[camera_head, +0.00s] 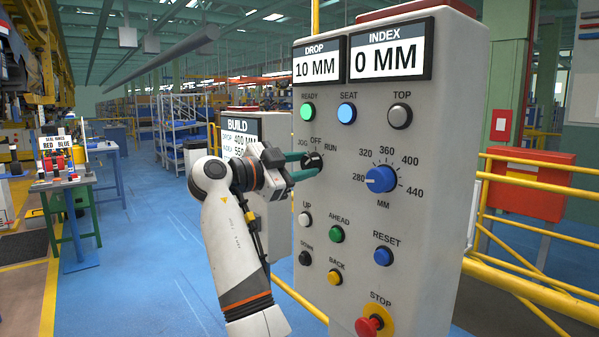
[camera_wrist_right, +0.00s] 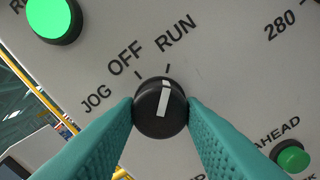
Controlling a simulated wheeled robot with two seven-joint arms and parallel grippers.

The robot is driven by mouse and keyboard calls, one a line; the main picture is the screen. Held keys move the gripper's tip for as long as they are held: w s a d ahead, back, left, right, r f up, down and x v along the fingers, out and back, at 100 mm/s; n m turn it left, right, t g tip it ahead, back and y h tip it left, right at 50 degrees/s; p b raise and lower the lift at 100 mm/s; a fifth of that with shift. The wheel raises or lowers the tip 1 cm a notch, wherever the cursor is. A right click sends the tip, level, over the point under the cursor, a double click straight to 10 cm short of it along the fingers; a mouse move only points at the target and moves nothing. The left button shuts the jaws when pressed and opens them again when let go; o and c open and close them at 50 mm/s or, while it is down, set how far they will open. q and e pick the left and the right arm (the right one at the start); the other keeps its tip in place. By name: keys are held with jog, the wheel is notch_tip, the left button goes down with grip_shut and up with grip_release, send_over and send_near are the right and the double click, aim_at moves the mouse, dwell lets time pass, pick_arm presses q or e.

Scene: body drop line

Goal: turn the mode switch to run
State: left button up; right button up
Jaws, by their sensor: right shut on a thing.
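The mode switch (camera_head: 313,160) is a black round knob with a white pointer on the grey control panel (camera_head: 440,120), with JOG, OFF and RUN printed around it. In the right wrist view the knob (camera_wrist_right: 160,108) sits between the two teal fingers of my right gripper (camera_wrist_right: 160,112), one touching each side. The white pointer lines up with the tick under RUN. My right gripper (camera_head: 311,165) reaches the panel from the left in the head view and is shut on the knob. My left gripper is not in view.
The panel also carries a blue dial (camera_head: 381,179) pointing at 280, a lit green READY lamp (camera_head: 308,112), a lit blue SEAT lamp (camera_head: 347,113) and a red STOP button (camera_head: 369,326). Yellow rails (camera_head: 540,240) stand right. Blue floor (camera_head: 140,260) is open at left.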

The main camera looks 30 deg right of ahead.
jog(key=shift+r, duration=0.1)
jog(key=o, duration=1)
jog(key=shift+d, duration=0.2)
jog(key=shift+a, duration=0.15)
jog(key=a, duration=0.4)
jog(key=a+b, duration=0.1)
jog(key=a, duration=0.3)
jog(key=s+a+b, duration=0.1)
jog(key=a, duration=0.2)
jog(key=shift+a, duration=0.4)
